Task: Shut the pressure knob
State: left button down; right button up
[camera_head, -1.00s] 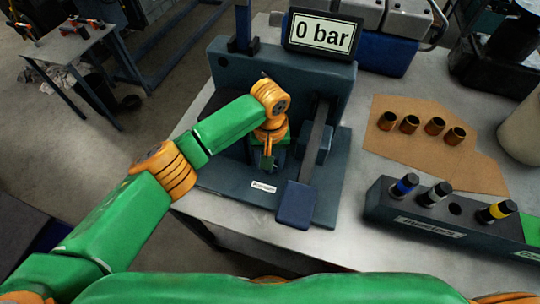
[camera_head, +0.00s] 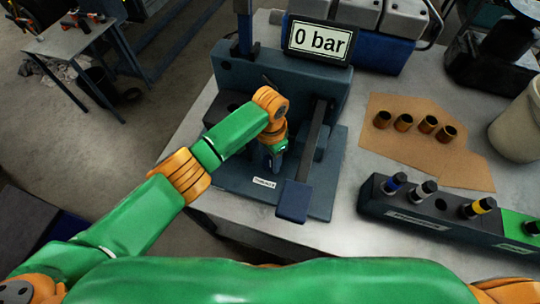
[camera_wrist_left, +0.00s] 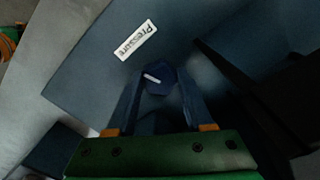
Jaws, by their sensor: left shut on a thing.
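The pressure knob (camera_wrist_left: 158,79) is dark blue with a white mark on its top, on the dark test stand by the "Pressure" label (camera_wrist_left: 135,40). In the left wrist view it sits between the fingertips of my left gripper (camera_wrist_left: 160,88), which is shut on it. In the head view my left gripper (camera_head: 274,163) points down at the stand (camera_head: 235,178), and the knob is mostly hidden by it. The display (camera_head: 318,40) on top of the stand reads "0 bar". My right gripper is not in view.
A lever with a dark blue pad (camera_head: 293,201) stands just right of my left gripper. A dark injector rack (camera_head: 420,218) stands at the front right. Bare bench top shows between stand and rack.

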aim_at(271, 160)
pick_arm(q)
jog(key=shift+m, duration=2.2)
jog(key=shift+c, duration=1.5)
grip_release()
jog(key=shift+d, duration=0.1)
notch_tip(271, 160, up, 7)
jog(key=shift+r, duration=0.1)
